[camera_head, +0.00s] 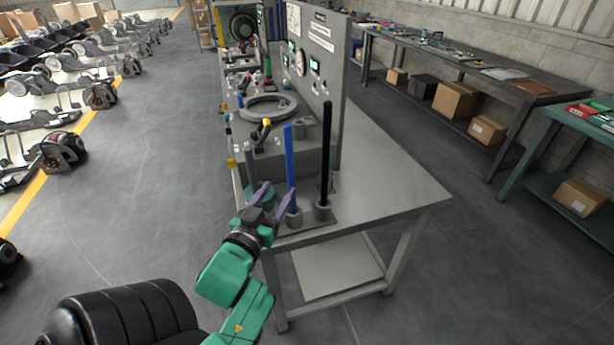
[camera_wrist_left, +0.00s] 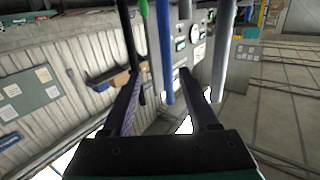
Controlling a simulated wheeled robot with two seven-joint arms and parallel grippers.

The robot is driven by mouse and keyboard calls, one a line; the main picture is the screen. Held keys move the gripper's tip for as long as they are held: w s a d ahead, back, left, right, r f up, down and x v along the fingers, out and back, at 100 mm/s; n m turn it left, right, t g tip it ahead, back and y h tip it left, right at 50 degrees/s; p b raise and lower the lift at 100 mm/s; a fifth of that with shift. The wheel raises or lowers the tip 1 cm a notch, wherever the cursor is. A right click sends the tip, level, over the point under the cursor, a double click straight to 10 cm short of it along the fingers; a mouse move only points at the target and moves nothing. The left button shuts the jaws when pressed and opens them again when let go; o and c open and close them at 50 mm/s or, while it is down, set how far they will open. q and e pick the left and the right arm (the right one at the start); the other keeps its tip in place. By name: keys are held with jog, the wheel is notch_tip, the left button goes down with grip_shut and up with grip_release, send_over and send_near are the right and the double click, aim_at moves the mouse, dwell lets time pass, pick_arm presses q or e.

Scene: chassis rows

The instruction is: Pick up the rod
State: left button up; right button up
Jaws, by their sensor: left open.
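A blue rod (camera_head: 291,160) stands upright in a round grey holder (camera_head: 293,216) at the near end of the workbench. A black rod (camera_head: 326,150) stands to its right, and a shorter grey rod (camera_head: 250,165) to its left. My left gripper (camera_head: 277,190) is open beside the lower part of the blue rod. In the left wrist view the blue rod (camera_wrist_left: 166,50) appears between the two spread fingers; I cannot tell its depth between them. The black rod (camera_wrist_left: 125,35) and the grey rod (camera_wrist_left: 222,55) lie outside the fingers. My right gripper is out of view.
The workbench (camera_head: 395,190) has clear room right of the rods. Behind them stand a grey block with a ring (camera_head: 268,107) and an upright instrument panel (camera_head: 325,60). Another bench (camera_head: 470,68) stands along the wall. Open floor (camera_head: 150,190) is at left.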

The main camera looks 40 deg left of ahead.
pick_arm(q)
jog(key=r, duration=0.1)
jog(key=p, duration=0.2)
send_over(291, 182)
jog(key=x, duration=0.3)
jog(key=shift+w+a+r, duration=0.1)
jog(key=shift+w+a, duration=0.3)
jog(key=shift+w, duration=0.05)
jog(key=shift+s+d+r, duration=0.1)
jog(key=shift+s, duration=0.05)
grip_shut()
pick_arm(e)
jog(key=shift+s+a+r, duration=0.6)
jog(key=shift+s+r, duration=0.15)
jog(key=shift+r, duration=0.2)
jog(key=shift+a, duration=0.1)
